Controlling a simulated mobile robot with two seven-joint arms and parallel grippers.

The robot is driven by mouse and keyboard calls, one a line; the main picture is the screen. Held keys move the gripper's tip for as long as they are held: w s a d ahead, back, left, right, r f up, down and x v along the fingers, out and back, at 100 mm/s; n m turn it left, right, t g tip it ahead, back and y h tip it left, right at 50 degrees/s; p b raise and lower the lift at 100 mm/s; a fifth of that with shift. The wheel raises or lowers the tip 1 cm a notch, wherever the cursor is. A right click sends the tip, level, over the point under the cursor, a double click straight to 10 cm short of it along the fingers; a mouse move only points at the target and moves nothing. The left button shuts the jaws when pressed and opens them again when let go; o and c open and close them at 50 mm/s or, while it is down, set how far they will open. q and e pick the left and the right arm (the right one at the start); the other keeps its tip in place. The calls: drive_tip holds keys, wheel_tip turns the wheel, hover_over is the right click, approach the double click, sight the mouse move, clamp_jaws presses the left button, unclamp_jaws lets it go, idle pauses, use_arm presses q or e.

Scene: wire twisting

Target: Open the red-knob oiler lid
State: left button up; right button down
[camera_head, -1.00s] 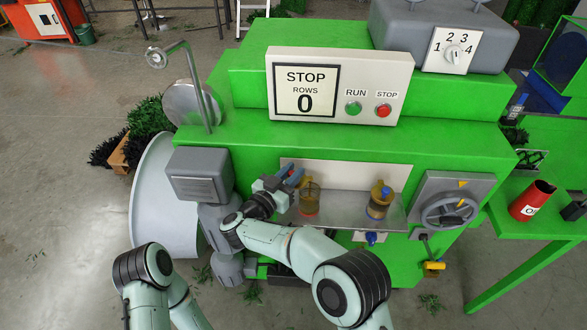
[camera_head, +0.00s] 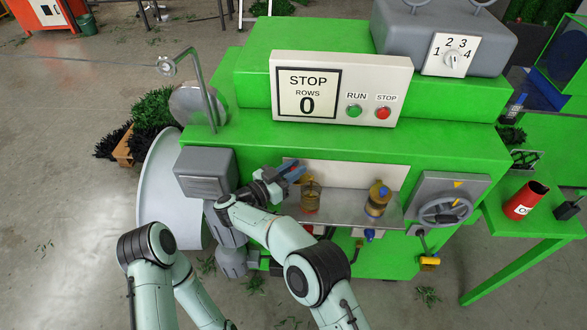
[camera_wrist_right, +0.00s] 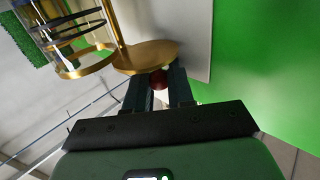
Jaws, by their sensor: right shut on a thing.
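The left oiler (camera_head: 310,196) is an amber glass cup with brass fittings on the machine's grey shelf. My right gripper (camera_head: 292,171) is at its upper left. In the right wrist view my right gripper (camera_wrist_right: 159,88) is shut on a small dark red knob (camera_wrist_right: 158,79). The knob sits against a round brass lid (camera_wrist_right: 147,56). The lid appears to stand beside the oiler's brass rim (camera_wrist_right: 84,64), off the glass cup; the exact hinge is hard to make out. A second oiler (camera_head: 377,199) stands to the right. My left gripper is out of view.
The grey shelf (camera_head: 340,212) holds both oilers below a pale panel. A grey box (camera_head: 205,170) is left of my right gripper. A handwheel (camera_head: 445,208) is at the right. A red can (camera_head: 525,200) stands on the green side table.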

drive_tip(key=c, duration=1.1)
unclamp_jaws()
drive_tip(key=shift+d+r, duration=0.1)
drive_tip(key=shift+r, duration=0.35)
